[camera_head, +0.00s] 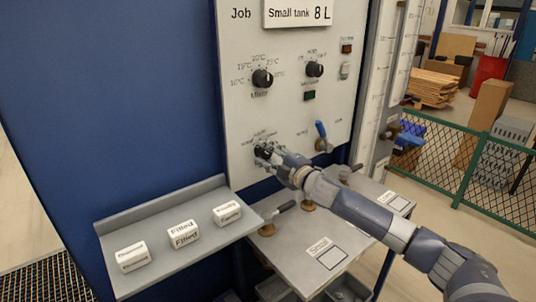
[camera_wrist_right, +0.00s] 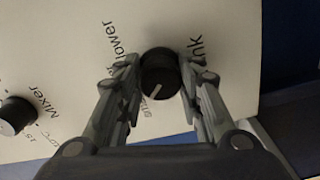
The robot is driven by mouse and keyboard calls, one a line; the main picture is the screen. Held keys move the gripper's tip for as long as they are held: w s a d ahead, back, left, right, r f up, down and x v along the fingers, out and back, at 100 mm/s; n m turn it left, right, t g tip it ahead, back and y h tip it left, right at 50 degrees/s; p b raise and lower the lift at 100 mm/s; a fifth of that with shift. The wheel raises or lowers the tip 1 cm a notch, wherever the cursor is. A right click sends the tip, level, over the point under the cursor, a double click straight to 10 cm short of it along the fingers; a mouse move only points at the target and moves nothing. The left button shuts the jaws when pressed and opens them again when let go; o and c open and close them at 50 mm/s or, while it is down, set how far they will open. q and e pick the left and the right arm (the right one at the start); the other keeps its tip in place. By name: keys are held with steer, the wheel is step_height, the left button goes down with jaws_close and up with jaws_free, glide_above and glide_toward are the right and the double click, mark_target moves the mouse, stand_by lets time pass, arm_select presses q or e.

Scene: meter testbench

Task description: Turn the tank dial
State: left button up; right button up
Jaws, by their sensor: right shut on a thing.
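The tank dial (camera_head: 262,151) is a small black knob low on the white panel, partly hidden behind my right gripper in the head view. My right gripper (camera_head: 268,156) has its fingers around it and is shut on it. In the right wrist view the dial (camera_wrist_right: 159,76) sits between the two fingertips (camera_wrist_right: 160,82), with a pale pointer line on its face running down and left. Printed words beside it are partly covered; "nk" shows to its right. My left gripper is not in view.
The mixer dial (camera_head: 262,78) and another black dial (camera_head: 314,69) are higher on the panel. A blue-handled valve (camera_head: 322,137) is right of the gripper. A grey shelf (camera_head: 150,219) bears labelled white blocks; a grey table (camera_head: 292,249) with valves lies below my arm.

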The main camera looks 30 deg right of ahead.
steer(key=shift+n, duration=0.3)
steer(key=o, duration=1.1)
steer(key=shift+c, duration=0.2)
steer(key=shift+s+f, duration=0.15)
steer(key=shift+s, duration=0.3)
steer(key=s, duration=1.1)
steer(key=shift+d, duration=0.4)
